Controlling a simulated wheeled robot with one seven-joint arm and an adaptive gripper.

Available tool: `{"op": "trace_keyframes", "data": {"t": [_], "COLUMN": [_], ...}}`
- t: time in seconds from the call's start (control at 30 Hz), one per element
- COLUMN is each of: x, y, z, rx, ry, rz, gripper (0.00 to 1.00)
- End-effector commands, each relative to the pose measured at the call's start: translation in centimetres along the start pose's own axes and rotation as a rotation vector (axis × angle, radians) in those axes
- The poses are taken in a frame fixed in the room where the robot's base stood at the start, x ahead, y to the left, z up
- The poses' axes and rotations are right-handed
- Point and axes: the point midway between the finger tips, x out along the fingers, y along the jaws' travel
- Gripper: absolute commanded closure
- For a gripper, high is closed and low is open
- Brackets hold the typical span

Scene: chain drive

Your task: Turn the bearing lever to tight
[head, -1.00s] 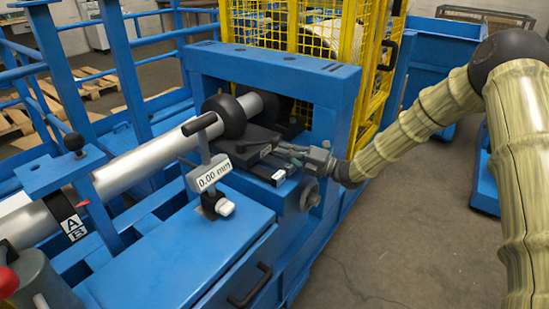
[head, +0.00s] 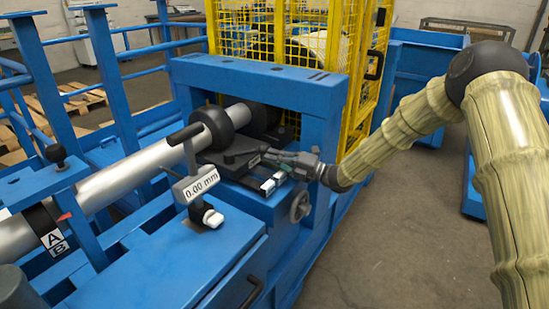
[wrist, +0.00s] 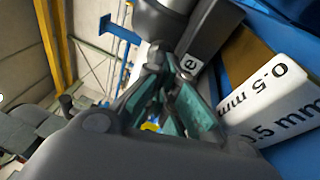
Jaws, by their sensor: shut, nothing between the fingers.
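My gripper (head: 280,159) is shut and empty. Its teal fingers (wrist: 165,95) are together in the wrist view. It is at the right side of the dark bearing block (head: 232,158), beside the silver shaft (head: 140,172). In the wrist view the fingertips are close to a dark part with a small white label (wrist: 189,65), of which only an "e" shows. I cannot pick out the bearing lever for certain; the gripper covers part of that area. I cannot tell whether the fingers touch anything.
A display (head: 196,184) reads 0.00 mm on the blue bench. A blue frame (head: 265,84) stands behind the bearing, with a yellow cage (head: 270,35) beyond. Open floor (head: 400,240) lies at the right.

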Motion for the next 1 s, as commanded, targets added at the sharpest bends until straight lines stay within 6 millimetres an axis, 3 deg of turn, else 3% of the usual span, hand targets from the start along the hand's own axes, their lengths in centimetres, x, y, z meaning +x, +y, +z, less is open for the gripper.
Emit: {"op": "trace_keyframes", "data": {"t": [0.33, 0.8, 1.0], "x": [-2.5, -9.7, -11.3], "y": [-0.5, -0.5, -0.5], "z": [-1.7, -0.5, -0.3], "rx": [0.003, 0.003, 0.002], "ry": [0.006, 0.014, 0.013], "rz": [0.0, 0.002, 0.003], "gripper": [1.0, 1.0, 1.0]}}
